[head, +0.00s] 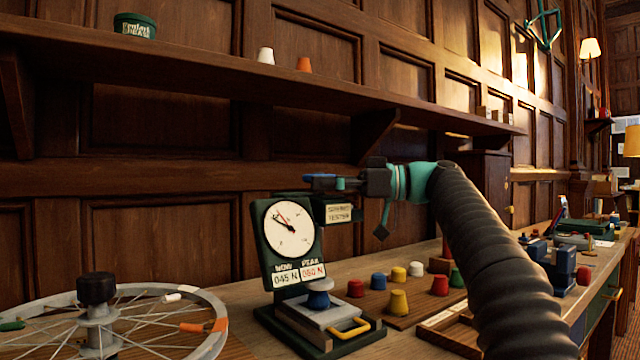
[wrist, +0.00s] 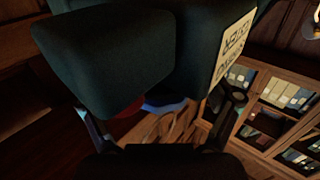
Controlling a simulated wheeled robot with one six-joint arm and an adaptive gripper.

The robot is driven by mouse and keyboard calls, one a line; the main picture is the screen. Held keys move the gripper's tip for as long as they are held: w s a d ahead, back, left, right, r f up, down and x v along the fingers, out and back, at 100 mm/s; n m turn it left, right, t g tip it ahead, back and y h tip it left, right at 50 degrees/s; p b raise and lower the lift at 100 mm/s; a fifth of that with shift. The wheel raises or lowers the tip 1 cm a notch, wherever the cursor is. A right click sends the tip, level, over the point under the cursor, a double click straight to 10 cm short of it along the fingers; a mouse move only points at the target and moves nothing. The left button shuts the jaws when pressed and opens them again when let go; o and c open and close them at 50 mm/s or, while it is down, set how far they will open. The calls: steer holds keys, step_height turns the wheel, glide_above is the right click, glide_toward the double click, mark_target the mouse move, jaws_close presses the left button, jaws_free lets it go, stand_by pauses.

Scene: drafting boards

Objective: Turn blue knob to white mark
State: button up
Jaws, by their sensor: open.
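The dark green spring tester (head: 267,262) stands on the bench with a white dial face and a "SPRINGS TESTER" label. A blue domed knob-like part (head: 318,293) sits above its grey base plate. My gripper (head: 318,182) points left near the top of the tester, well above that part. In the wrist view a blue shape (wrist: 165,103) shows beyond the open, empty-looking fingers, partly hidden by dark green blocks (wrist: 105,60). I cannot make out a white mark.
A spoked wheel (head: 110,325) lies at the left. Several coloured caps stand on a wooden board right of the tester, including a yellow one (head: 398,302). A yellow handle (head: 349,328) is at the tester's base. A wooden shelf (head: 250,75) runs above.

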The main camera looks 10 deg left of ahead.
steer(key=w+d, duration=0.1)
steer(key=d, duration=1)
steer(key=shift+w+d, duration=0.3)
steer(key=shift+d, duration=0.05)
